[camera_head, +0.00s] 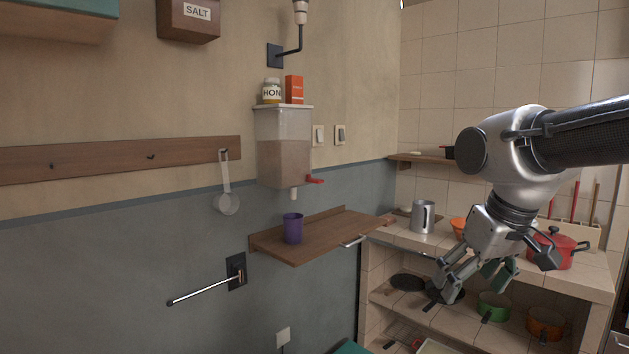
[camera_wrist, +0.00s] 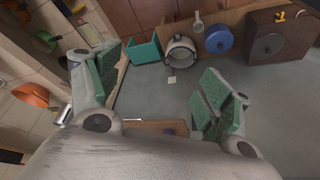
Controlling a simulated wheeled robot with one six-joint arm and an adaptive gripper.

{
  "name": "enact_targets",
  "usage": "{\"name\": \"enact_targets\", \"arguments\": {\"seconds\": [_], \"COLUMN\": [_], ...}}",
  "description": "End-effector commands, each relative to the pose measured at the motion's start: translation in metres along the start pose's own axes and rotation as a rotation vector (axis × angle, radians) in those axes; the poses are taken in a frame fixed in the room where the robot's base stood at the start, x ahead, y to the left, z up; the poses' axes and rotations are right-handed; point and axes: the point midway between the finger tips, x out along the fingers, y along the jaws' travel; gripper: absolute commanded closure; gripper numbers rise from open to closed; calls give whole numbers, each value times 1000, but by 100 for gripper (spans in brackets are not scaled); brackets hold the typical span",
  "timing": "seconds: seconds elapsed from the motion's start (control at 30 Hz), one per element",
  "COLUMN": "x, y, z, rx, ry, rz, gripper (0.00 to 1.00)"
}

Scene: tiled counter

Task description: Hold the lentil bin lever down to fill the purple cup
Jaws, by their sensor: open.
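The lentil bin (camera_head: 284,148) is a clear wall dispenser, partly full of brown contents, with a white spout under it. Its red lever (camera_head: 315,180) sticks out at the lower right. The purple cup (camera_head: 293,228) stands upright on the wooden wall shelf (camera_head: 330,232), below the spout. My gripper (camera_head: 462,285) is open and empty, well to the right of the bin, in front of the tiled counter. In the wrist view its green-padded fingers (camera_wrist: 160,95) are spread apart with nothing between them. The bin, lever and cup do not show clearly in the wrist view.
A metal mug (camera_head: 423,217), a red pot (camera_head: 560,249) and an orange bowl (camera_head: 459,228) stand on the counter (camera_head: 400,236). A metal bar (camera_head: 200,291) sticks out from the wall below the shelf.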

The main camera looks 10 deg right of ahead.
Motion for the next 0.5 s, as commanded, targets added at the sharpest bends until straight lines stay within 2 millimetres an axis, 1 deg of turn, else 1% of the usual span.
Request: {"name": "enact_targets", "arguments": {"seconds": [0.03, 0.07, 0.1, 0.17, 0.2, 0.27, 0.3, 0.37, 0.4, 0.5], "x": [-1, -4, -8, -20, -31, -50, -62, -81, -93, -116], "y": [-1, -2, -4, -9, -14, -26, -35, -52, -65, -97], "z": [-2, -6, -13, -32, -49, -80, -103, -137, -158, -203], "rx": [-9, -24, -56, -139, -219, -368, -484, -664, -784, -1065], "ry": [-2, -6, -12, -32, -50, -84, -109, -147, -171, -221], "rz": [-1, -3, -6, -15, -25, -44, -61, -90, -112, -169], "gripper": [34, 40, 47, 58, 65, 76, 83, 94, 100, 100]}}
